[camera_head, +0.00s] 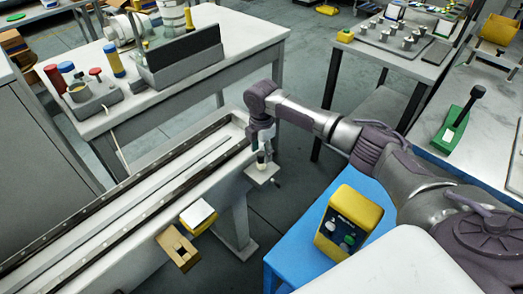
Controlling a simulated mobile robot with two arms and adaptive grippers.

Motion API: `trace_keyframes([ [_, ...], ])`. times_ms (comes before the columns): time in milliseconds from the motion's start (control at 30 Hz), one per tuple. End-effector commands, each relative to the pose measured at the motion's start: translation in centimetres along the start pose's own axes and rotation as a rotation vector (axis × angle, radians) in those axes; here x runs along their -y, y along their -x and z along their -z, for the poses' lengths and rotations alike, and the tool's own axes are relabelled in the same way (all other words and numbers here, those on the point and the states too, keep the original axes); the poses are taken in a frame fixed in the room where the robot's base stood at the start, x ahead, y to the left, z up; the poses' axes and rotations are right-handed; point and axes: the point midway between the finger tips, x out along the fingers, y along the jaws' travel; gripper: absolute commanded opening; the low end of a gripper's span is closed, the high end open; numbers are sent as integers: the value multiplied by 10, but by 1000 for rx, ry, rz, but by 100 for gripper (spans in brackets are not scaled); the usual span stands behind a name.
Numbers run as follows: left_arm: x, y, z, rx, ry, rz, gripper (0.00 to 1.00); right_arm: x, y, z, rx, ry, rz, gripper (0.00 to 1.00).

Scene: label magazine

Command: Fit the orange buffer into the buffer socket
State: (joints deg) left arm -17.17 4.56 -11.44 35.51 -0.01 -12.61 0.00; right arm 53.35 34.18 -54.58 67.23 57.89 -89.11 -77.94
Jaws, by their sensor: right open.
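My right arm comes in from the right, and its gripper (262,152) points down at the near right end of the long rail bed (215,170). The gripper is open. A small pale plate (262,173) juts from the end of the bed just below the fingers. A small light piece shows between or just behind the fingertips; I cannot tell which, or whether it touches them. I cannot make out an orange buffer for certain, and the buffer socket is too small or hidden to tell. My left gripper is not in view.
A yellow control box (348,222) stands on a blue surface (290,248) at the lower middle. A tan box (178,250) and a yellow-sided box (197,216) sit along the bed's near side. Benches with parts stand behind. Grey floor (262,215) lies open between them.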

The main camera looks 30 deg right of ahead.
Motion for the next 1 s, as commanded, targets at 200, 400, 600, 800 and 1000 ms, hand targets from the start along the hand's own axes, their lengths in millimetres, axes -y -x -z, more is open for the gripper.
trace_keyframes([
  [200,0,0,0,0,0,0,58,-1,18,0,1,0,-3,54],
  [400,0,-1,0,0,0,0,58,-1,61,0,0,0,-4,54],
  [600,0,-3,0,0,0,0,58,-1,103,0,0,1,-4,54],
  [800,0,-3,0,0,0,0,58,-1,127,0,-1,0,0,54],
  [1000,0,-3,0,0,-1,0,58,0,133,0,-1,0,0,54],
])
